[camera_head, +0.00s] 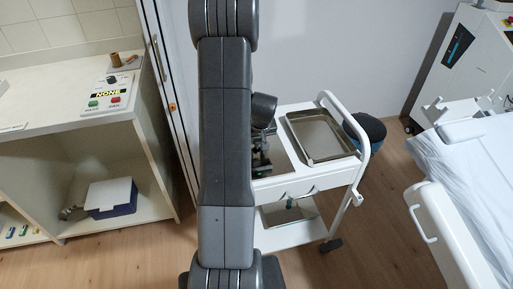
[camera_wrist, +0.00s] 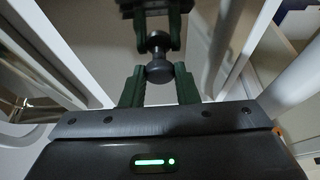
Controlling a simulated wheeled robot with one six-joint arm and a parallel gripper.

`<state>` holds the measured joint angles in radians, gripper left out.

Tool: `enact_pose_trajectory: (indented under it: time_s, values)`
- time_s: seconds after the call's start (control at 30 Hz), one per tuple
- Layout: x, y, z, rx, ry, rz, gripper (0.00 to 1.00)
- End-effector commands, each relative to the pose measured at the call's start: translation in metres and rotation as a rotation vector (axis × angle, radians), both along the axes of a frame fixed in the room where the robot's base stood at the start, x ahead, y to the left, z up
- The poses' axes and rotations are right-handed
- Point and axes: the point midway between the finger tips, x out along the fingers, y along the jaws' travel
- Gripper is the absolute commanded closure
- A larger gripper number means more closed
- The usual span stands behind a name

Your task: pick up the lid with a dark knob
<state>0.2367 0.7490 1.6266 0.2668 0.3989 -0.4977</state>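The lid (camera_head: 283,157) is a shiny, mirror-like plate on the left part of the white trolley's top; my arm hides much of it in the head view. In the wrist view its dark round knob (camera_wrist: 160,73) stands between my fingertips, with what looks like its reflection just above it. My gripper (camera_wrist: 160,80) points down at the lid, its two dark green fingers on either side of the knob. The fingers are apart, and I see no clear grip on the knob. In the head view my gripper (camera_head: 261,145) is partly hidden behind my arm.
A metal tray (camera_head: 345,152) lies on the trolley's right side, beside a raised white handle (camera_head: 365,140). A dark bin (camera_head: 368,130) stands behind. A counter (camera_head: 60,105) with a button panel is at left, a white couch (camera_head: 465,150) at right.

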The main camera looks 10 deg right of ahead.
Motion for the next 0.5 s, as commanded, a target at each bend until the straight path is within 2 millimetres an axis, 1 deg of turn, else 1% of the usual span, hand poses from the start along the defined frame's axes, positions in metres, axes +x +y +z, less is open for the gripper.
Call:
enact_pose_trajectory:
  time_s: [0.03,0.07,0.33,0.5]
  values:
    - [0.0,0.0,0.0,0.0,0.0,0.0,0.98]
    - [0.0,0.0,0.0,0.0,0.0,0.0,1.0]
    - [0.0,0.0,0.002,0.0,-0.001,0.0,1.0]
    - [0.001,0.0,0.012,-0.001,-0.003,0.002,1.0]
